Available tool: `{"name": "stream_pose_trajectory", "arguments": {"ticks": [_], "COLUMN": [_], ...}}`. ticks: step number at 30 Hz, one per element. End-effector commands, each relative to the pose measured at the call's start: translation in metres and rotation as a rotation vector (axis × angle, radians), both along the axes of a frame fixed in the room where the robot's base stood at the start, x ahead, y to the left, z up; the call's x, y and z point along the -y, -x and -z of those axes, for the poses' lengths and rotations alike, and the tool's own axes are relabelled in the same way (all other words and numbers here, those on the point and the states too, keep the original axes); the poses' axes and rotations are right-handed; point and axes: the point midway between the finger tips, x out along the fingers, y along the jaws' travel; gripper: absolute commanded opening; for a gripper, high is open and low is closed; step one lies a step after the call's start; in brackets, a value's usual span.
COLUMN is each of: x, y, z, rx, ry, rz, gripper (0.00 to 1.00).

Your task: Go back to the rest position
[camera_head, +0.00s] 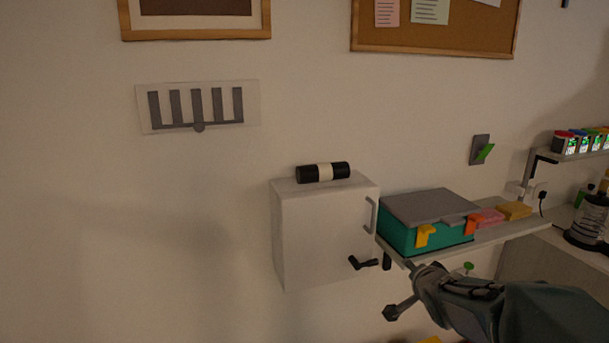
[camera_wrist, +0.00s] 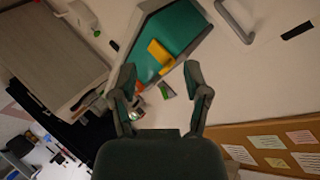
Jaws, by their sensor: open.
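My gripper (camera_head: 402,290) is in the lower right of the head view, in front of and below the shelf's left end. In the wrist view, my gripper (camera_wrist: 160,72) has its two fingers spread wide apart with nothing held between them. A teal box (camera_head: 398,238) with a grey lid and yellow and orange latches sits on the shelf, above the gripper in the head view. The teal box (camera_wrist: 187,30) also shows beyond the fingertips in the wrist view, with its yellow latch.
Pink and yellow blocks lie on the shelf. Several spice jars (camera_head: 580,140) stand at far right.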

Motion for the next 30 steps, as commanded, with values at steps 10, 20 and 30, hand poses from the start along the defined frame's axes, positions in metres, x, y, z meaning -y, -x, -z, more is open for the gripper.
{"name": "stream_pose_trajectory", "arguments": {"ticks": [10,20,30], "x": [-0.030,-0.074,-0.090], "y": [0.126,0.256,0.298], "z": [-0.028,-0.015,-0.005], "rx": [-0.299,-0.556,-0.615], "ry": [0.352,0.540,0.586], "rz": [-0.128,-0.500,-0.673], "gripper": [0.61,0.61,0.61]}}
